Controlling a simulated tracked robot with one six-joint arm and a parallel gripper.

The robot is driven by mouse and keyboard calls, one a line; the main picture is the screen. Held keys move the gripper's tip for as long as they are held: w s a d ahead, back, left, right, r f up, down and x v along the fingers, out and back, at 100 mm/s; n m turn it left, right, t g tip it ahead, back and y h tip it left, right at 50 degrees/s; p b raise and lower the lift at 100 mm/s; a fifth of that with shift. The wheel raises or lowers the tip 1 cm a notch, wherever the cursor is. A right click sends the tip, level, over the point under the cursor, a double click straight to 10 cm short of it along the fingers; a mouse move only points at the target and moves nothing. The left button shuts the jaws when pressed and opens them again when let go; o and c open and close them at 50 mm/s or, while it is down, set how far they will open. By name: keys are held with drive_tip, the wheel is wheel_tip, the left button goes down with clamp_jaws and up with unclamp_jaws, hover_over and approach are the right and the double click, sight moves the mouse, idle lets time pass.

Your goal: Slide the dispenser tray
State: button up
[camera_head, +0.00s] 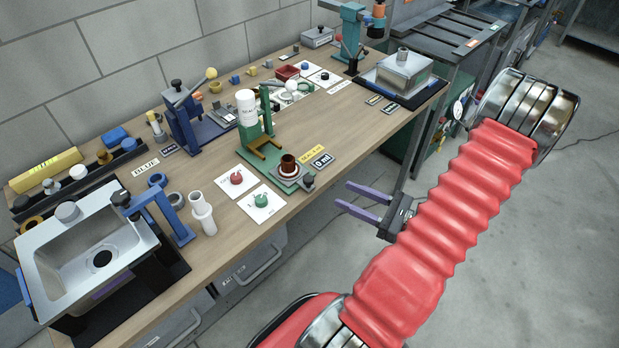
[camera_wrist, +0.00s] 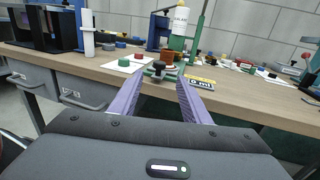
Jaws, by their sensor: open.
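The dispenser is a green stand (camera_head: 256,135) with a white bottle (camera_head: 246,108) on the wooden bench; the bottle also shows in the wrist view (camera_wrist: 180,20). At its front, a grey tray (camera_head: 284,182) bears a brown cup (camera_head: 289,165) and has a dark knob (camera_head: 308,182) on its front side. In the wrist view the knob (camera_wrist: 158,66) lies ahead, between the lines of the fingers. My gripper (camera_head: 344,195) is open and empty, off the bench's front edge and apart from the tray. Its purple fingers also show in the wrist view (camera_wrist: 164,80).
White cards (camera_head: 248,206) with red and green knobs lie left of the tray. Yellow and 0 ml labels (camera_head: 322,160) lie to its right. A sink box (camera_head: 78,235) stands at the left and a metal box (camera_head: 404,72) at the right end. Drawer handles (camera_head: 262,266) stick out below the bench.

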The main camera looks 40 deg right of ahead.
sight(313, 181)
drive_tip(key=shift+x, duration=6.55)
drive_tip(key=shift+a, duration=0.1)
drive_tip(key=shift+c, duration=0.3)
clamp_jaws()
